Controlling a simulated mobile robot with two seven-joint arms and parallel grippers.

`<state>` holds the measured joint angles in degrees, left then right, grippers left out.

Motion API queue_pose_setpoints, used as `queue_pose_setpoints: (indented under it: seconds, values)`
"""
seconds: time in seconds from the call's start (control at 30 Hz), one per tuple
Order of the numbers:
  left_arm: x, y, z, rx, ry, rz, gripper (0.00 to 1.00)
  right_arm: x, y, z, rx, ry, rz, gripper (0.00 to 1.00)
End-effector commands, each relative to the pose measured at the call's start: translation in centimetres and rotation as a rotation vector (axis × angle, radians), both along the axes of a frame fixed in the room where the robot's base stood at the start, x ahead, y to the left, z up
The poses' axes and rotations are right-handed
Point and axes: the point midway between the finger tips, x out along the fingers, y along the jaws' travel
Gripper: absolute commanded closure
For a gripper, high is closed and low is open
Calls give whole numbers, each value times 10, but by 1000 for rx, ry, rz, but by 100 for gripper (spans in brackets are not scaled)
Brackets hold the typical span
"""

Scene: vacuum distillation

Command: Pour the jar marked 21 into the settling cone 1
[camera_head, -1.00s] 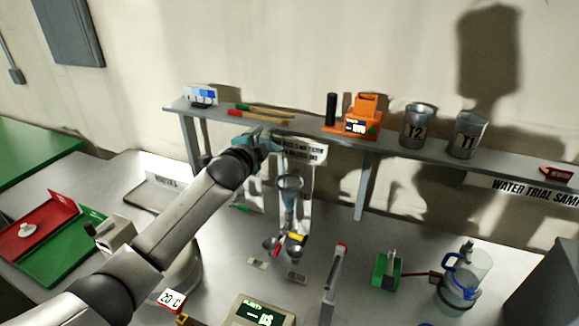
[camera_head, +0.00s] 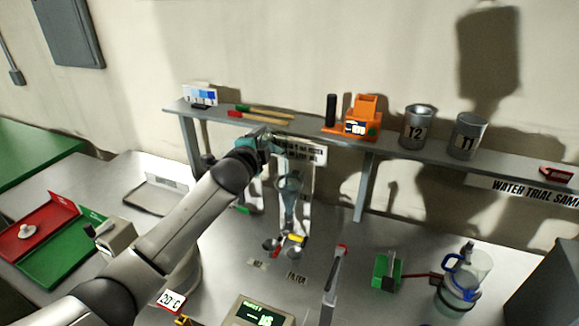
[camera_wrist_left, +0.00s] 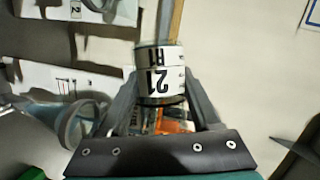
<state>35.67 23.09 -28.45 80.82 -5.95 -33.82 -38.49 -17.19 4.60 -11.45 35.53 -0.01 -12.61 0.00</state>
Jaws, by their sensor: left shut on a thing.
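The jar marked 21 (camera_wrist_left: 160,78) is between the fingers of my left gripper (camera_wrist_left: 158,108), which is shut on it. Its label shows upside down in the left wrist view. In the head view my left gripper (camera_head: 274,143) is at the shelf's front edge, above and left of a clear glass cone (camera_head: 290,187) in a stand; the jar is hard to make out there. A round glass rim (camera_wrist_left: 80,122) shows left of the jar in the left wrist view, apart from it. I cannot read which cone number it bears. My right gripper is not in view.
The shelf (camera_head: 390,148) behind holds metal cups T2 (camera_head: 416,128) and T1 (camera_head: 466,136) and an orange device (camera_head: 362,118). A clear jug (camera_head: 466,272), a green block (camera_head: 387,270) and a digital display (camera_head: 260,312) stand on the bench.

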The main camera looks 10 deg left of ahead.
Motion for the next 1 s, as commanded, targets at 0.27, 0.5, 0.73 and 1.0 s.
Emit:
queue_pose_setpoints:
  seconds: [0.27,0.5,0.73,1.0]
  values:
    - [-1,-2,2,21,-10,-1,100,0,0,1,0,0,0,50]
    - [-1,-3,3,38,-15,0,100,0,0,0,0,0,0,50]
    - [-2,-5,4,54,-22,-1,100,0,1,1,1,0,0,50]
    - [-2,-6,6,73,-29,0,100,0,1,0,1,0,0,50]
